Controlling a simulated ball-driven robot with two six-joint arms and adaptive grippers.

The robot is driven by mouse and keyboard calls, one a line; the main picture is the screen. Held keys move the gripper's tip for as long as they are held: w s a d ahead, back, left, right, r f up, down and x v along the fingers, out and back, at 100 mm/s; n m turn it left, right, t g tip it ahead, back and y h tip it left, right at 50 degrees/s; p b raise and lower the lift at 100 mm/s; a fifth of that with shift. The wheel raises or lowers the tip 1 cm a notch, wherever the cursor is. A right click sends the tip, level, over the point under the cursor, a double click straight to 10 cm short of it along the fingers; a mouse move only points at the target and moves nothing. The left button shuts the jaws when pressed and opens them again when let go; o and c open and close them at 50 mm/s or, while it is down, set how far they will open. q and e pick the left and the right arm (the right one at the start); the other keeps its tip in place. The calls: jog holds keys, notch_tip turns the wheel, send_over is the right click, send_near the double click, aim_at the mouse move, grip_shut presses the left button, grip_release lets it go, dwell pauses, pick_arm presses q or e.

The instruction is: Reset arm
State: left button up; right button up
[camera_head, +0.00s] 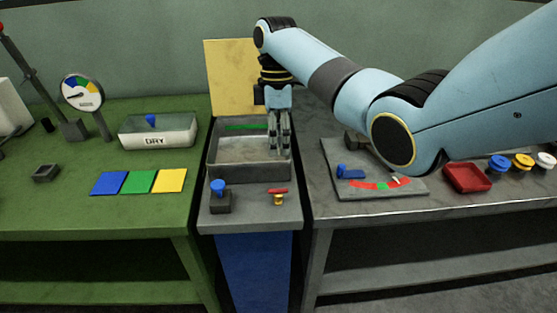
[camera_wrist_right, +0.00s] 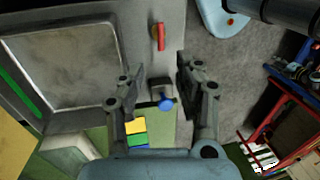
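My right gripper (camera_head: 281,152) points down over the right part of a grey sink-like tray (camera_head: 250,180) in the head view. In the right wrist view the two fingers of the right gripper (camera_wrist_right: 160,72) stand apart with nothing held between them. The tray (camera_wrist_right: 70,65) lies to their left there. My right arm reaches in from the right, across the grey bench. My left arm and gripper are not in view.
A blue knob (camera_head: 218,187) on a dark block and a red-handled yellow valve (camera_head: 278,196) sit in front of the tray. A yellow panel (camera_head: 228,75) stands behind it. The DRY bin (camera_head: 157,143) is left; a dial plate (camera_head: 390,193) and red tray (camera_head: 468,177) are right.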

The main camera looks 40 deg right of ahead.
jog(key=shift+w+r, duration=0.1)
jog(key=shift+r, duration=0.4)
